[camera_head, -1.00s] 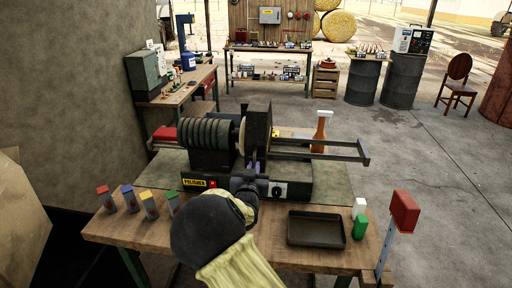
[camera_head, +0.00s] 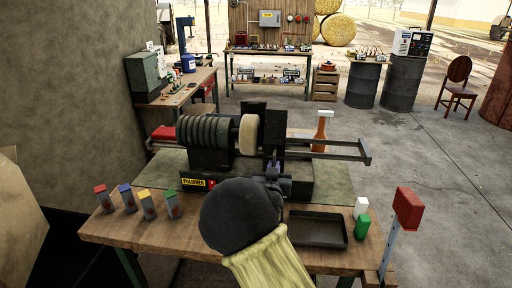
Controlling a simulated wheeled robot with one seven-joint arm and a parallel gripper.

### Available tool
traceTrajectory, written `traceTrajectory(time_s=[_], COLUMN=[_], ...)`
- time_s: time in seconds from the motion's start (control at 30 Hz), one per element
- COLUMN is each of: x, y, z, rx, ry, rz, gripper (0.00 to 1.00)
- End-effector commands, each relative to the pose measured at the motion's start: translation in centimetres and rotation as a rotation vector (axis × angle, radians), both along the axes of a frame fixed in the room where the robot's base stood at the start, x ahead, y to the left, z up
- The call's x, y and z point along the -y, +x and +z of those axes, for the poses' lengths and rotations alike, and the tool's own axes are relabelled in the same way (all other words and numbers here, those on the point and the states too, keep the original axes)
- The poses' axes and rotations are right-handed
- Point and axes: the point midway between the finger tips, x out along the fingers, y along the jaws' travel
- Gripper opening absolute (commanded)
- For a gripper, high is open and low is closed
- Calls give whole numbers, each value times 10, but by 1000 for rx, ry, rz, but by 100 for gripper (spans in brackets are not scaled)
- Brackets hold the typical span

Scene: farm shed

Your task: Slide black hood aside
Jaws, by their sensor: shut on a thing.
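The black hood (camera_head: 274,132) stands on the rails (camera_head: 330,146) of the polisher (camera_head: 205,160), to the right of the pale polishing wheel (camera_head: 249,134). There is a gap between the hood's front plate and the wheel, so the wheel shows clearly. My gripper (camera_head: 273,172) is at the lower front of the hood, shut on its purple-grey handle (camera_head: 272,168). My dark wrist and yellow sleeve hide part of the polisher's front panel and the table's front edge.
Several colour-topped blocks (camera_head: 129,203) stand at the table's left. A black tray (camera_head: 317,229), white and green bottles (camera_head: 361,226) and a red box on a post (camera_head: 407,209) are at the right.

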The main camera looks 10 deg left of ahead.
Motion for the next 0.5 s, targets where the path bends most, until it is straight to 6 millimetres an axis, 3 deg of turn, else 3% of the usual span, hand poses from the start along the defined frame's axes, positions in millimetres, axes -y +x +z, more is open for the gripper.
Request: traceTrajectory(time_s=[0.5], x=[39], y=[3], z=[-1], rx=[1], ry=[2], rz=[-4], gripper=[0])
